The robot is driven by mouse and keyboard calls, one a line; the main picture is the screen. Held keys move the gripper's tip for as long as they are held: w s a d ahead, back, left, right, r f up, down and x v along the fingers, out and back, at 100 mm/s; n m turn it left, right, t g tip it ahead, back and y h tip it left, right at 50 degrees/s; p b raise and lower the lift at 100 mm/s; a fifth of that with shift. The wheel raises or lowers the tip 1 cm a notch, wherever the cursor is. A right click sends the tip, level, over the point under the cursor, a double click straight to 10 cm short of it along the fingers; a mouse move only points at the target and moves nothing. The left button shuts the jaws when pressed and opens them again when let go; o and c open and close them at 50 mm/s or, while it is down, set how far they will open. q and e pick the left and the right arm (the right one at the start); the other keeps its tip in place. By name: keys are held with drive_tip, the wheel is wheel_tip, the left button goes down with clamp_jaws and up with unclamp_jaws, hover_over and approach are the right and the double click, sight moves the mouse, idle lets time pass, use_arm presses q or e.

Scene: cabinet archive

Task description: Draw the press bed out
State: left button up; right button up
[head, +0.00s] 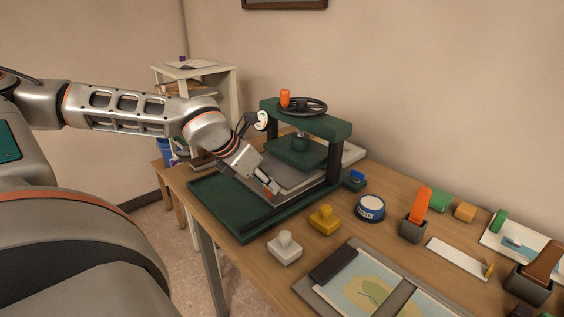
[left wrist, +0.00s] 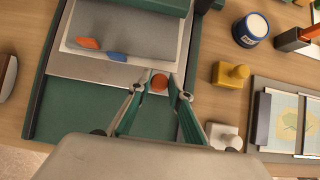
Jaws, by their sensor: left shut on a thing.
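The press (head: 330,126) is a green frame with dark posts, a black handwheel on top and a green platen under the top beam. Its bed (head: 286,176) is a grey metal plate on a long green base (head: 222,203), partly under the platen. My left gripper (head: 270,188) is at the bed's front edge. The right gripper is not in view.
The front part of the green base is bare. To the right stand a white stamp (head: 285,248), a yellow stamp (head: 324,218), a blue-and-white tin (head: 370,208) and a grey pot (head: 413,228). A framed map (head: 370,290) lies near the front edge.

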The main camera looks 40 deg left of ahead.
use_arm(q)
drive_tip(key=shift+s+a+r+p, duration=0.1)
drive_tip(key=shift+s+p, duration=0.35)
drive_tip(key=shift+s, duration=0.05)
drive_tip(key=shift+s+p, duration=0.55)
drive_tip(key=shift+s, duration=0.1)
drive_tip(key=shift+s+a, duration=0.1)
drive_tip(key=shift+s, duration=0.3)
drive_tip(key=shift+s+f+p, duration=0.2)
drive_tip(key=shift+s+p, duration=0.2)
drive_tip(key=shift+s, duration=0.7)
drive_tip(key=shift+s+a, duration=0.15)
drive_tip(key=shift+s, duration=1.3)
drive_tip(key=shift+s+a, duration=0.1)
drive_tip(key=shift+s, duration=1.35)
drive_tip(key=shift+s+a, duration=0.1)
drive_tip(key=shift+s, duration=0.85)
drive_tip(key=o, duration=0.9)
drive_tip(key=shift+w, duration=0.1)
